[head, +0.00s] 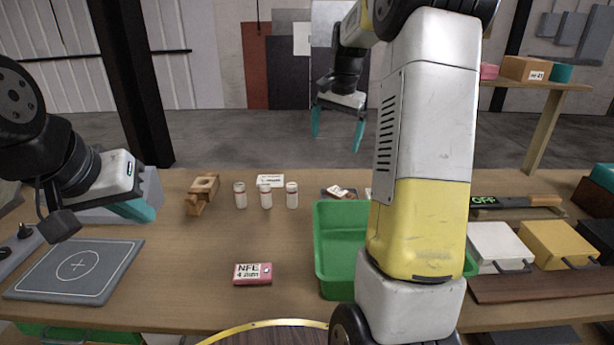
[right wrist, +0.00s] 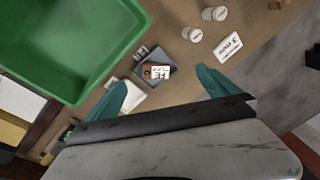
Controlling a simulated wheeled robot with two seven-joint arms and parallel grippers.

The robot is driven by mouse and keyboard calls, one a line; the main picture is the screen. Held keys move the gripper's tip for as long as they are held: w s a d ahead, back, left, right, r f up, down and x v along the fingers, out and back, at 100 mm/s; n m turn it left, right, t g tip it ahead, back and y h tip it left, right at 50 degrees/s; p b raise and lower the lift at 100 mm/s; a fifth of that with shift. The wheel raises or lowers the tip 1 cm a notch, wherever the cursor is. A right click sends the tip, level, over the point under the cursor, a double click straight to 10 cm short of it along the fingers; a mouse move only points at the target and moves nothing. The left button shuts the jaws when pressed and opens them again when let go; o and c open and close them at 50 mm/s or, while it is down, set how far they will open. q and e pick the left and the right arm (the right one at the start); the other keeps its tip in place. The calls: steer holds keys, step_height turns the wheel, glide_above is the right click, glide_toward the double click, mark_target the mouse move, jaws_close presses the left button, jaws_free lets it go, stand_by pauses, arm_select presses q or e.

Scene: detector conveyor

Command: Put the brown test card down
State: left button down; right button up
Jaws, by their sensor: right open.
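The brown test card (right wrist: 149,71), with a white label, lies on a small dark plate (right wrist: 167,58) on the table in the right wrist view. In the head view the card (head: 338,191) shows small on that plate, behind the green tray. My right gripper (head: 337,143) is open and empty, pointing down well above the far side of the table. In the right wrist view its fingers stand on either side of the card's place in the picture, without touching it. My left gripper (head: 140,211) is at the left above the table; only part of its teal fingers shows.
A green tray (head: 325,270) stands partly behind my right arm. A pink box (head: 253,274) lies in front, and a grey pad (head: 75,269) left. The table between is clear.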

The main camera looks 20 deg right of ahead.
steer(key=s+a+r+n+t+y, duration=0.1)
steer(key=s+a+r+n, duration=0.25)
steer(key=s, duration=0.45)
steer(key=s+a+r+n+t, duration=0.25)
steer(key=s+a, duration=0.25)
steer(key=s, duration=0.3)
steer(key=s+a+f+n, duration=0.1)
steer(key=s+a, duration=0.1)
steer(key=s, duration=0.4)
steer(key=s+a+f+n, duration=0.2)
steer(key=s, duration=0.4)
steer(key=shift+s+a+t+y, duration=0.15)
steer(key=shift+a+t+y, duration=0.2)
steer(key=shift+t+y, duration=0.1)
